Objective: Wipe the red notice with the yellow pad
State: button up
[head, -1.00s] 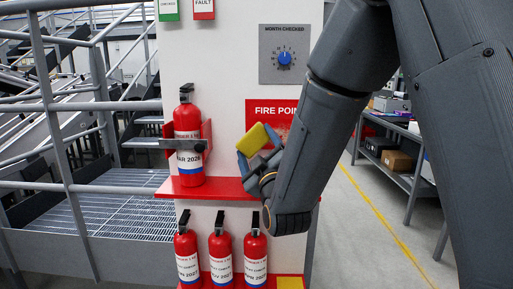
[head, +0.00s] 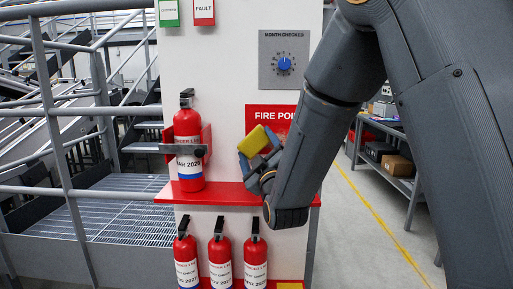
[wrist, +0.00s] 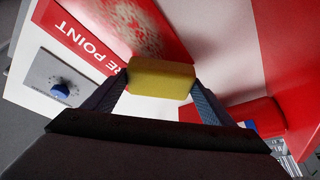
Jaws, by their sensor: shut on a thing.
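The red notice (head: 284,112), marked "FIRE POINT", is on the white panel below the dial; my arm and the pad hide much of it. In the wrist view the notice (wrist: 78,38) shows a pale, speckled smudge (wrist: 137,22) on its face. My gripper (head: 258,153) is shut on the yellow pad (head: 259,139) in front of the notice's lower left. In the wrist view the pad (wrist: 160,79) sits between both fingertips, near the smudge. I cannot tell whether the pad touches the notice.
A red fire extinguisher (head: 188,145) stands in a bracket on the red shelf (head: 225,194), left of my gripper. Several more extinguishers (head: 220,258) stand below. A dial plate (head: 284,60) is above the notice. Railings (head: 60,110) stand at left.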

jog(key=shift+w+b, duration=0.35)
jog(key=shift+w, duration=0.6)
dwell(0.3)
jog(key=shift+d, duration=0.1)
jog(key=shift+s+d+b, duration=0.15)
jog(key=shift+d+b, duration=0.15)
jog(key=shift+d, duration=1.55)
jog(key=d+b, duration=0.2)
jog(key=d, duration=0.9)
jog(key=shift+d+b, duration=0.25)
jog(key=shift+b, duration=0.15)
jog(key=shift+s+a, duration=0.1)
jog(key=shift+w+a+r+b, duration=0.15)
jog(key=shift+a+b, duration=0.65)
jog(key=shift+a, duration=3)
jog(key=shift+w+a+f+b, duration=0.15)
jog(key=shift+a+b, duration=0.65)
jog(key=shift+a, duration=2.95)
jog(key=shift+s, duration=0.1)
